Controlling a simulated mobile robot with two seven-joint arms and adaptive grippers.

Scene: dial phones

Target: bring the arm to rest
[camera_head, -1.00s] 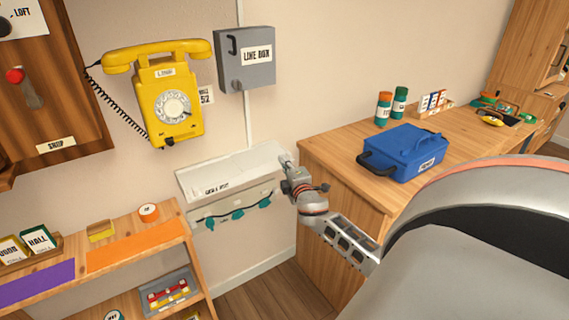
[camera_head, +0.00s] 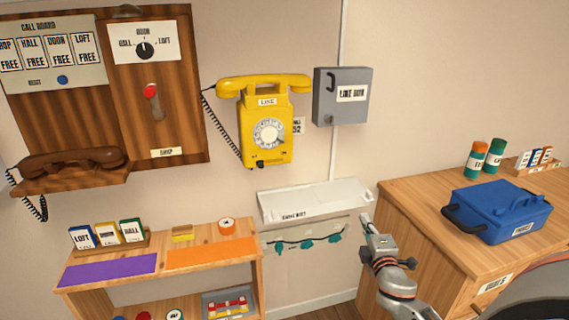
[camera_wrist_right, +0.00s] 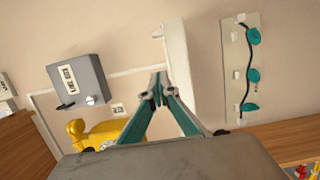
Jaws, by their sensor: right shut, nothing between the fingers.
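My right gripper (camera_head: 367,222) is at the lower right of the head view, in front of the right end of the white wall tray (camera_head: 315,203) and beside the wooden counter. In the right wrist view its two teal-lined fingers (camera_wrist_right: 158,92) come together at the tips, shut with nothing between them. Beyond them are the tray (camera_wrist_right: 180,65) and the wall. I cannot tell the exact gap to the tray. My left gripper is in neither current view.
A yellow dial phone (camera_head: 266,130) hangs with its handset on top, beside the grey line box (camera_head: 343,97). A brown handset (camera_head: 70,163) lies below the call board. A low shelf (camera_head: 205,255) stands at left. A blue case (camera_head: 497,212) is on the counter (camera_head: 420,200).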

